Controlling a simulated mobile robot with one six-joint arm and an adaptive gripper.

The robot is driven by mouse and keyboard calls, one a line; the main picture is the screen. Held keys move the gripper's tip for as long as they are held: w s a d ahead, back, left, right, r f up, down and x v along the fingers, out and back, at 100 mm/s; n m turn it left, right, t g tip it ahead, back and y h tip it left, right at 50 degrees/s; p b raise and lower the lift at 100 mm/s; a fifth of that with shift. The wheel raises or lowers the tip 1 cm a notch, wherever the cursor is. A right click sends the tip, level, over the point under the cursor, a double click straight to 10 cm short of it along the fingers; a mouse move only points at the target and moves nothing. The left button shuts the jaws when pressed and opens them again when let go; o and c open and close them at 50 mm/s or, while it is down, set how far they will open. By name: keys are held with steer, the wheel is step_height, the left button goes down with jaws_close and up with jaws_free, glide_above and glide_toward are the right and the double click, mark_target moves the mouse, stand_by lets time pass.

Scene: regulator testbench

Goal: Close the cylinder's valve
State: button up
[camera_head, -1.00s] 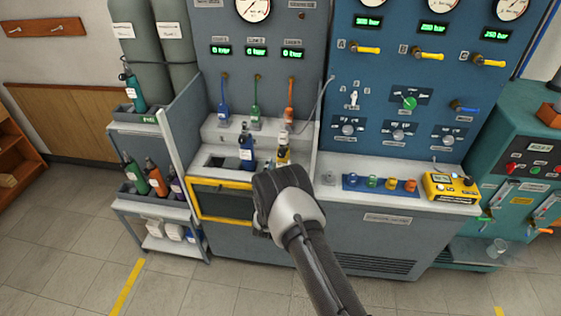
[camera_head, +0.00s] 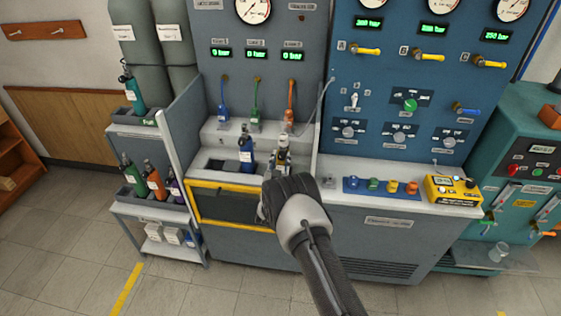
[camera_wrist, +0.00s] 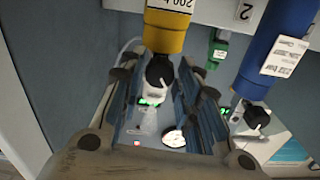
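A yellow cylinder (camera_wrist: 166,32) with a white label shows at the top of the wrist view. Its dark and silver valve (camera_wrist: 158,78) lies between the two fingers of my gripper (camera_wrist: 163,85). The fingers are apart, with a gap visible on the right of the valve; I cannot tell whether the left finger touches it. In the head view my gripper (camera_head: 284,165) is at the bench and hides most of the yellow cylinder. A blue cylinder (camera_head: 246,152) stands just left of it; it also shows in the wrist view (camera_wrist: 276,50).
Blue, green and orange hoses (camera_head: 223,102) hang on the panel behind. A yellow-framed opening (camera_head: 199,203) is below the bench. A rack of cylinders (camera_head: 134,210) stands left. A yellow meter (camera_head: 452,189) and several coloured fittings (camera_head: 375,184) lie on the right worktop.

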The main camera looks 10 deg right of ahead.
steer(key=c, duration=0.6)
steer(key=shift+f+m, duration=0.1)
steer(key=shift+m, duration=0.2)
steer(key=m+b, duration=0.3)
steer(key=shift+b, duration=0.35)
steer(key=shift+m+b, duration=1.4)
steer(key=shift+m, duration=0.3)
steer(key=o, duration=1.1)
